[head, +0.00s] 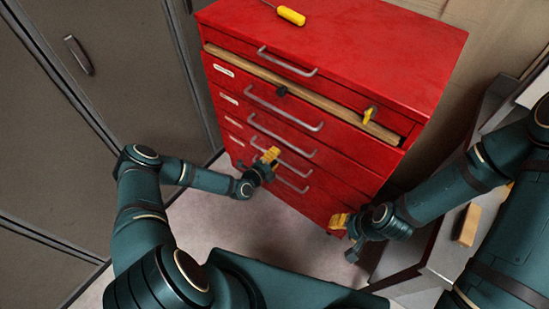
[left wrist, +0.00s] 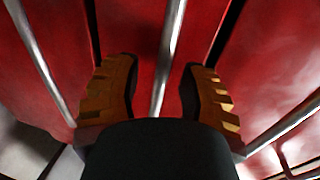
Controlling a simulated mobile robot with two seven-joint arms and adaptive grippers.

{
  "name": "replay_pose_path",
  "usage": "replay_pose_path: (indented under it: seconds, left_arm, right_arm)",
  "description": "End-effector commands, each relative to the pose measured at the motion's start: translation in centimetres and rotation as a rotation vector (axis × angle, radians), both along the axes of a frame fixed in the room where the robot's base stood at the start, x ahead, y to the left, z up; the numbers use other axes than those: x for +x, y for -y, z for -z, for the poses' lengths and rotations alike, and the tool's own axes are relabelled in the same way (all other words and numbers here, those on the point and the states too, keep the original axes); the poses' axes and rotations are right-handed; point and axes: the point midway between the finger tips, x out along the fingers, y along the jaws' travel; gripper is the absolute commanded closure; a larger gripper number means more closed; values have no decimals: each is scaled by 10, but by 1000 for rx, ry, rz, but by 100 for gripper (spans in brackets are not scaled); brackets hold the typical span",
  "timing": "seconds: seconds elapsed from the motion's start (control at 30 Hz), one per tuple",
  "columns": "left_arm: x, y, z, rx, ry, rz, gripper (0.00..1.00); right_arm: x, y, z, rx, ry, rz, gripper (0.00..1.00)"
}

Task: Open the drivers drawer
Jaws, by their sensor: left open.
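A red drawer cabinet (head: 345,50) stands ahead with several drawers, each with a grey bar handle. Small labels sit at the drawers' left ends, too small to read, so I cannot tell which one is the drivers drawer. My left gripper (head: 269,157) is at the front of a lower drawer, its yellow fingers near a handle. In the left wrist view its fingers (left wrist: 160,95) are open, with a grey handle bar (left wrist: 168,50) running between them; I cannot tell whether they touch it. My right gripper (head: 339,221) hangs low by the cabinet's right front corner; its opening is unclear.
Below the top drawer a tan strip (head: 320,98) shows, with a yellow item (head: 369,115) and a dark item (head: 282,91) by it. A yellow-handled screwdriver (head: 291,15) lies on the cabinet top. Grey lockers (head: 120,60) stand left. A yellow-tan block (head: 469,225) lies right.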

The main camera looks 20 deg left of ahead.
Motion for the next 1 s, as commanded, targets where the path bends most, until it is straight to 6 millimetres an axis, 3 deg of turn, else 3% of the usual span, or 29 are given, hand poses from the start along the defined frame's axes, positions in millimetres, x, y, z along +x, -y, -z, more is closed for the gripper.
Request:
replay_pose_path:
  seconds: [0.3, 0.4, 0.43, 0.77, 1.0]
  left_arm:
    - [2, 1, 0, 0, 0, 0, 59]
    - [2, 1, 0, 0, 0, 0, 95]
    - [2, 0, 0, 0, 0, 0, 100]
    - [-4, -2, -1, 0, -1, 0, 100]
    - [-44, -17, -3, 2, -2, 0, 100]
  right_arm:
    - [0, 0, 0, 0, 1, 0, 53]
    - [0, 0, 0, 0, 1, 0, 53]
    - [0, 0, 0, 0, 1, 0, 53]
    - [0, 0, -2, 0, 0, 0, 53]
    - [-3, 0, -17, 1, -6, -1, 53]
